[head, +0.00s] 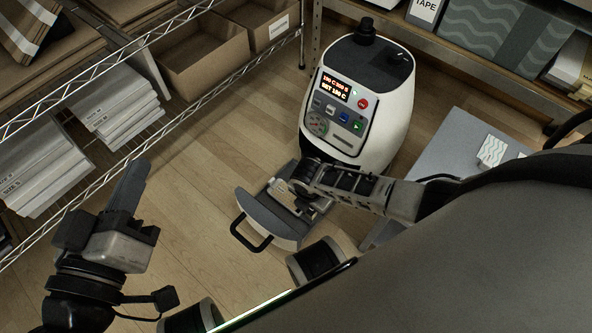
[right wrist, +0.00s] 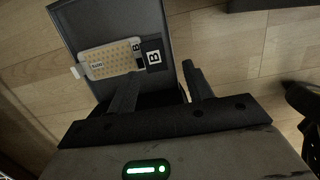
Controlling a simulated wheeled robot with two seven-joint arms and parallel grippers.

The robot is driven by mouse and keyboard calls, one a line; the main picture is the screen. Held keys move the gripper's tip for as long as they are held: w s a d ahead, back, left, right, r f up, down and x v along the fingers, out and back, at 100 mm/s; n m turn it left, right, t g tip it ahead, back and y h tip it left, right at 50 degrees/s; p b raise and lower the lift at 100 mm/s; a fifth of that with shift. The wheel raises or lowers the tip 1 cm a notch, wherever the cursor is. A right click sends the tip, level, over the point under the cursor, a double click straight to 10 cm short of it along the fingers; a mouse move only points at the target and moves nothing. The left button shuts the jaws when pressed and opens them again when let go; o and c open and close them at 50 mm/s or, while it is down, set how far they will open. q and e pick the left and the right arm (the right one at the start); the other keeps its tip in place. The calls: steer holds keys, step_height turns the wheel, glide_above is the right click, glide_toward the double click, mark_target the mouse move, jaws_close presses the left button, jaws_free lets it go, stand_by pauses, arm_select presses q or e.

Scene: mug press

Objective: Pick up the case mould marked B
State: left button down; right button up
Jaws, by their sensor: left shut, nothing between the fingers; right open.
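The case mould marked B (right wrist: 110,60) is a pale, dotted flat plate with a black end tab bearing a white B square (right wrist: 153,56). It lies on the dark pulled-out tray (right wrist: 75,22) of the press (head: 340,105); the tray also shows in the head view (head: 262,208), with a black loop handle. My right gripper (right wrist: 160,82) is open over the tray, its fingers to either side of the tab's near end; I cannot tell whether they touch it. In the head view, the right gripper (head: 305,188) largely covers the mould. My left gripper (head: 130,185) is shut and empty, away from the tray.
A wire shelf with cardboard bins (head: 205,65) and stacked white boxes (head: 115,105) stands at the left. Wooden floor is clear between shelf and tray.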

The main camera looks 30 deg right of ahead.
steer(key=f+b, duration=0.1)
steer(key=w+f+b, duration=0.1)
steer(key=f+b, duration=0.1)
steer(key=shift+d+f, duration=0.1)
steer(key=shift+d, duration=0.1)
steer(key=shift+d+f+b, duration=0.2)
steer(key=shift+f+b, duration=0.5)
steer(key=shift+f, duration=0.25)
steer(key=shift+w, duration=0.1)
arm_select(q)
step_height(320, 180, up, 8)
steer(key=w+a+m+t+h, duration=0.1)
steer(key=w+m+t+h, duration=0.1)
steer(key=m, duration=0.4)
steer(key=t+h, duration=0.1)
steer(key=t, duration=0.1)
steer(key=shift+t+h, duration=0.3)
arm_select(e)
jaws_close()
